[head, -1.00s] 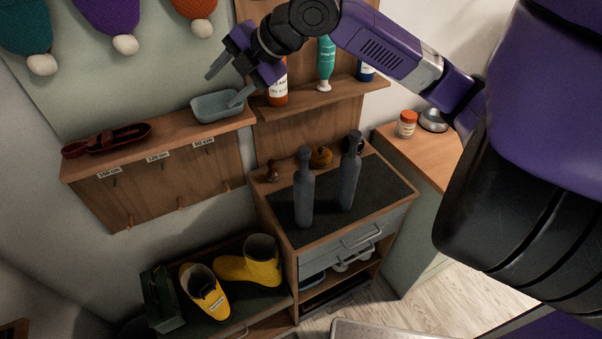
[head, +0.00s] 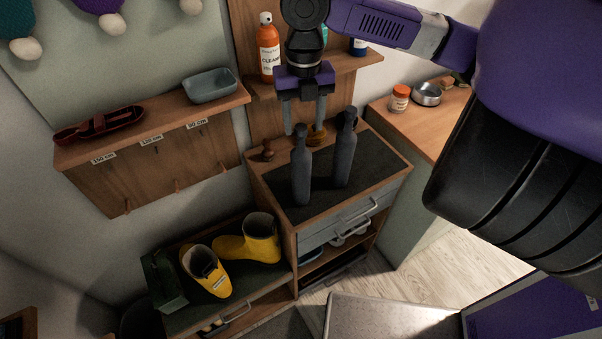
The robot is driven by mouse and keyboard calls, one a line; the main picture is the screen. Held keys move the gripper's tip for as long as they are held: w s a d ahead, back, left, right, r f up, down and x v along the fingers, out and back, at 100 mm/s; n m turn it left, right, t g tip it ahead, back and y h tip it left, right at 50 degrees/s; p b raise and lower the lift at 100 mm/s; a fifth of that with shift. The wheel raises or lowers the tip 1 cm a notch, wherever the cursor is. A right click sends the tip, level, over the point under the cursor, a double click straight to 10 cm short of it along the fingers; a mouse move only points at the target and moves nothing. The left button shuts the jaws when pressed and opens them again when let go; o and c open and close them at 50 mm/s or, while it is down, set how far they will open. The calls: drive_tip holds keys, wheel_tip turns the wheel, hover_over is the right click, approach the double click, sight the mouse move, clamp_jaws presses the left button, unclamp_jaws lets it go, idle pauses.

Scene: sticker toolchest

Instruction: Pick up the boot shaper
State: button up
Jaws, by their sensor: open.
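Two tall grey boot shapers stand upright on the dark top of the tool chest. The left boot shaper (head: 301,172) is nearer to me, and the right boot shaper (head: 345,150) stands a little behind it. My gripper (head: 304,130) points down with its two fingers apart and empty. In the picture its fingertips are around the height of the left shaper's top, with the left finger just left of that top and the right finger between the shapers. I cannot tell the exact depth between fingers and shaper.
A shelf (head: 355,65) with bottles is above. A counter (head: 435,125) is at right.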

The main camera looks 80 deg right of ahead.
sight(301, 138)
drive_tip(key=f, duration=0.1)
drive_tip(key=f+p, duration=0.1)
drive_tip(key=f, duration=0.1)
drive_tip(key=shift+w+a+f, duration=0.2)
drive_tip(key=shift+a+f, duration=0.05)
drive_tip(key=shift+a, duration=0.1)
drive_tip(key=shift+f, duration=0.65)
clamp_jaws()
idle(0.5)
